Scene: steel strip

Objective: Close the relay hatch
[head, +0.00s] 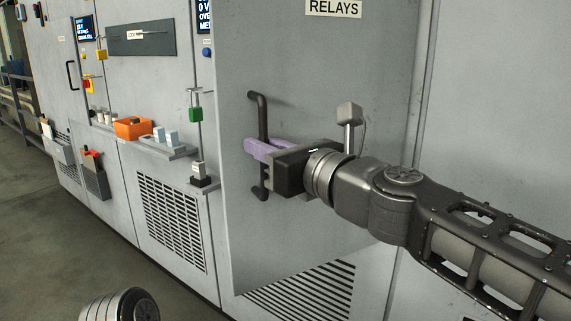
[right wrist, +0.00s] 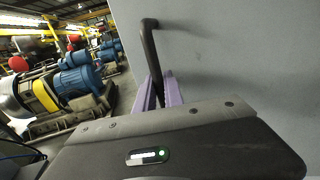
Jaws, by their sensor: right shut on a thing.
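The relay hatch (head: 330,60) is a large grey panel labelled "RELAYS" in the head view. Its lower edge slants away from the cabinet front, so it stands partly open, with its left edge outward. Its black vertical bar handle (head: 262,108) is near the left edge and also shows in the right wrist view (right wrist: 151,52). My right gripper (head: 262,148) has purple fingers and is shut on the handle at about mid-height. The fingers partly hide the bar. My left gripper is out of view; only a rounded piece of mine shows at bottom left.
Left of the hatch, a cabinet shelf holds an orange bin (head: 132,128) and small parts. A vent grille (head: 300,292) lies below the hatch. The floor (head: 60,240) at left is clear.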

